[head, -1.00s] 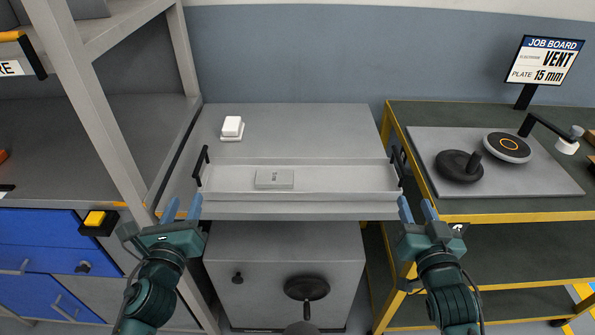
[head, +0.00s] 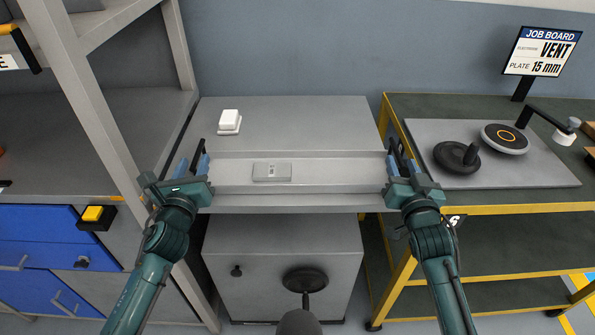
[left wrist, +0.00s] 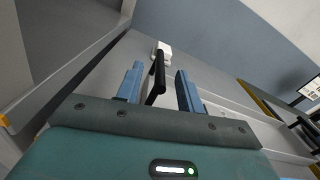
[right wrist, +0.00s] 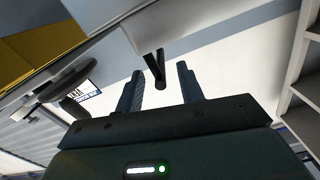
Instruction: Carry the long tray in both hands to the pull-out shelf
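The long tray (head: 340,174) is a pale grey trough lying level on top of a grey cabinet, with a small grey block (head: 272,172) in it. A black handle stands at each end. My left gripper (head: 192,166) is at the left end; in the left wrist view its blue fingers are open with the left handle (left wrist: 157,78) between them. My right gripper (head: 398,166) is at the right end; in the right wrist view its fingers are open with the right handle (right wrist: 158,70) between them. I cannot make out which surface is the pull-out shelf.
A white box (head: 230,121) sits on the cabinet top behind the tray. A rack post (head: 90,115) stands close on the left. On the right, a yellow-framed bench (head: 520,208) carries a plate with round dark parts and the job board (head: 541,52).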

